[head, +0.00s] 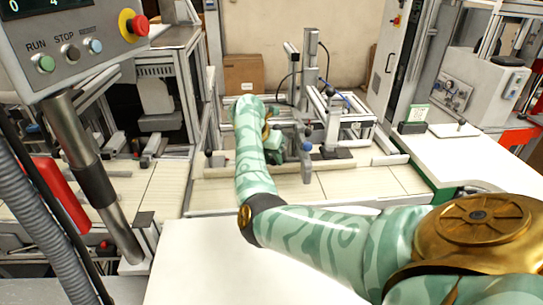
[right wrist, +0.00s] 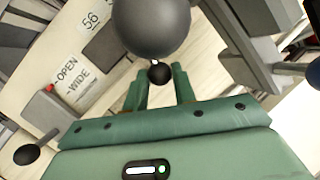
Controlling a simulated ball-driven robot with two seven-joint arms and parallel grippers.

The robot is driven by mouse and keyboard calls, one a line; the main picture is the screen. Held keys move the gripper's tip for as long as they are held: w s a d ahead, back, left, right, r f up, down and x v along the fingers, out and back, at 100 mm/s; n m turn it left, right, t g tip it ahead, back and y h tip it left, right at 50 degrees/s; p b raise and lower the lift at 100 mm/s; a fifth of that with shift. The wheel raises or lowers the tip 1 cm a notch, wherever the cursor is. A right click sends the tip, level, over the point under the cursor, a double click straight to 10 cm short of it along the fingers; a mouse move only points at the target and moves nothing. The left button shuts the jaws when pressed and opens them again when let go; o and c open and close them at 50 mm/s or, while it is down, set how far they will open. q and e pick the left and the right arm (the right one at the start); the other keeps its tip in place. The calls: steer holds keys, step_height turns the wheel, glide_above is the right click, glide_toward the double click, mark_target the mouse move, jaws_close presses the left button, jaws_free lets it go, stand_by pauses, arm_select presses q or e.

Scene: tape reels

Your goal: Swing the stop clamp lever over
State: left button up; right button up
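My right gripper (right wrist: 159,80) is open in the right wrist view, its two green fingers apart. A small dark ball (right wrist: 159,73) shows in the gap between the fingertips; whether they touch it I cannot tell. A large dark grey ball knob (right wrist: 150,24) sits just past the fingertips and looks closer to the camera. In the head view my right gripper (head: 273,143) is beside an upright grey lever-like bar (head: 306,168) with a rounded knob (head: 307,146). Which of these parts is the stop clamp lever is not clear. My left gripper is not in view.
Metal frames (head: 345,110) stand behind the gripper. A control box (head: 70,45) hangs at upper left. The white front table (head: 200,265) is clear.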

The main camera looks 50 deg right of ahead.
jaws_close()
steer(key=shift+s+r+p, duration=0.15)
steer(key=shift+r+p, duration=0.05)
steer(key=shift+p, duration=0.2)
steer(key=s+d+n+p, duration=0.1)
steer(key=s+n+t+p, duration=0.1)
steer(key=n+p, duration=0.1)
steer(key=shift+d, duration=0.4)
steer(key=shift+s+d+f, duration=0.15)
steer(key=shift+s, duration=0.05)
steer(key=o, duration=0.6)
jaws_free()
steer(key=shift+s, duration=0.1)
steer(key=p+v, duration=0.3)
steer(key=v, duration=1.3)
steer(key=shift+s+p, duration=0.15)
steer(key=shift+p, duration=0.25)
